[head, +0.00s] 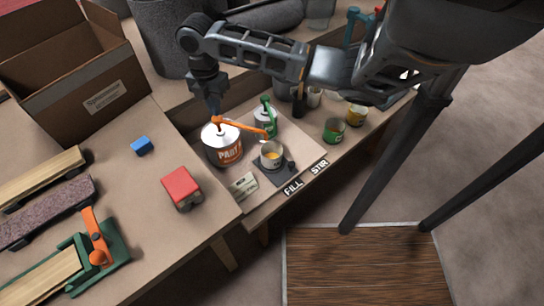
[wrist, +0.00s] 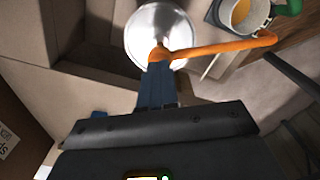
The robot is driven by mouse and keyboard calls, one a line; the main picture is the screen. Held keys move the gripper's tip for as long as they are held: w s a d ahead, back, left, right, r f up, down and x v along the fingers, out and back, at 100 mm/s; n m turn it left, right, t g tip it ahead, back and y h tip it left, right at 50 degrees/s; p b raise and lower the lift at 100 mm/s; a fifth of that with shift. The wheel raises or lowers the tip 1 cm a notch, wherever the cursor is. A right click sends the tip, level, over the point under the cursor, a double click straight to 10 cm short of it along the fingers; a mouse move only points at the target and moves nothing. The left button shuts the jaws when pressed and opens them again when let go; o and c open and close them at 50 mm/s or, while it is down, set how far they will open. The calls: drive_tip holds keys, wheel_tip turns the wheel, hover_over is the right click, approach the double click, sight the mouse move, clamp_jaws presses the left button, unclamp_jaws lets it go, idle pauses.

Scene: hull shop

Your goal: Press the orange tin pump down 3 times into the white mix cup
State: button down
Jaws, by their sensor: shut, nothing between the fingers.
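The orange tin (head: 223,148) stands upright on the bench, with a white lid and an orange band marked "PAINT". Its orange pump (head: 240,127) has a long spout reaching right toward the white mix cup (head: 271,153). The cup sits on a dark pad and holds some orange paint. My gripper (head: 215,112) is shut with nothing in it, pointing down at the pump head. In the wrist view, the gripper tips (wrist: 159,66) meet or nearly meet the pump head (wrist: 158,53); exact contact is hard to tell. The spout ends over the cup (wrist: 240,15).
A green-pumped tin (head: 265,120) stands close behind the cup. Green (head: 334,130) and yellow (head: 355,115) cans stand to the right. A red block (head: 181,187), a blue block (head: 142,146) and a cardboard box (head: 70,75) are to the left. A small card (head: 244,186) lies in front of the tin.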

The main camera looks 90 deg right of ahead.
drive_tip(key=shift+f, duration=0.1)
idle(0.3)
drive_tip(key=shift+f+b, duration=1.05)
drive_tip(key=shift+f, duration=0.3)
drive_tip(key=shift+r+p, duration=1.15)
drive_tip(key=shift+r, duration=0.35)
wheel_tip(320, 180, up, 6)
drive_tip(key=p, duration=0.4)
drive_tip(key=shift+w, duration=0.1)
